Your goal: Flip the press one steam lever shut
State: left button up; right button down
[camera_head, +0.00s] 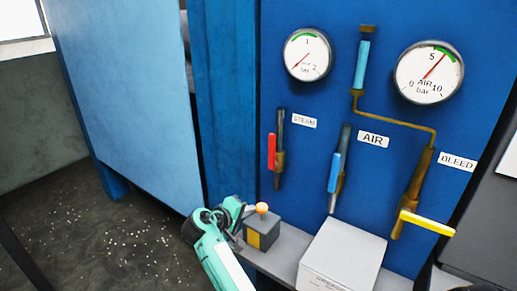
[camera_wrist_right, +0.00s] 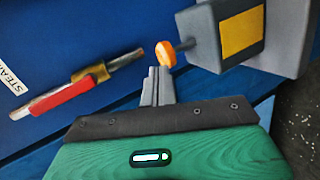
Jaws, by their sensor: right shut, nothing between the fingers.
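The steam lever is a red handle (camera_head: 271,151) on a short upright pipe with a brass valve body, beside the STEAM label (camera_head: 304,121). The handle lies along its pipe, not across it. It also shows in the right wrist view (camera_wrist_right: 64,98), at the left. My right gripper (camera_head: 249,210) is low in front of the panel, below the steam lever and slightly left of it. In the right wrist view its fingers (camera_wrist_right: 157,72) are together and empty, apart from the red handle and close to an orange knob. My left gripper is not in view.
The orange knob (camera_head: 262,207) tops a grey box with a yellow face (camera_head: 263,236) on the ledge. A white box (camera_head: 342,258) stands to its right. The blue AIR lever (camera_head: 334,172) lies along its pipe; the yellow BLEED lever (camera_head: 427,223) lies across its pipe. Gauges (camera_head: 308,54) sit above.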

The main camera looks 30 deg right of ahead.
aim_at(272, 152)
jog(key=w+a+r+h, duration=0.1)
jog(key=w+r, duration=0.1)
jog(key=r, duration=0.4)
jog(key=w+a+r+h, duration=0.1)
jog(key=w+r+h, duration=0.1)
jog(key=r, duration=0.3)
jog(key=w+a+r+g+h, duration=0.1)
jog(key=w+r+h, duration=0.1)
jog(key=w+r, duration=0.2)
notch_tip(272, 152, up, 3)
jog(key=shift+w+a+f, duration=0.2)
jog(key=shift+w+a, duration=0.05)
jog(key=shift+a, duration=0.05)
jog(key=s+d+p, duration=0.2)
jog(key=d+p, duration=0.5)
jog(key=d, duration=0.4)
jog(key=shift+s+d, duration=0.15)
jog(key=shift+d, duration=0.1)
